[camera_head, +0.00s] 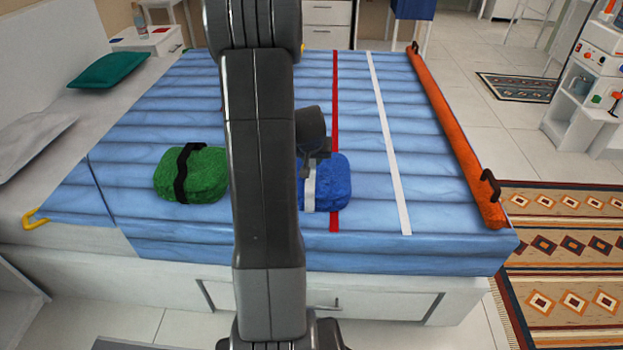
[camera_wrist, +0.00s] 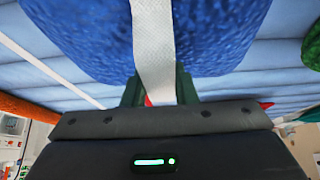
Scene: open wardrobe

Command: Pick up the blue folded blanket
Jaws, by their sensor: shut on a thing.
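The blue folded blanket (camera_head: 333,183) has a white strap around it and is at the front middle of the bed, right of my arm. In the wrist view the blanket (camera_wrist: 215,35) fills the upper middle, with its white strap (camera_wrist: 153,45) running down between my fingers. My gripper (camera_head: 316,160) is at the blanket's top and shut on it at the strap. In the wrist view my gripper (camera_wrist: 160,92) has a dark finger on each side of the strap. My arm hides the blanket's left side. I cannot tell whether the blanket touches the bed.
A green folded blanket (camera_head: 191,175) with a black strap lies left of my arm. The bed (camera_head: 130,215) has a blue ridged cover. A green pillow (camera_head: 108,69) lies at the back left.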

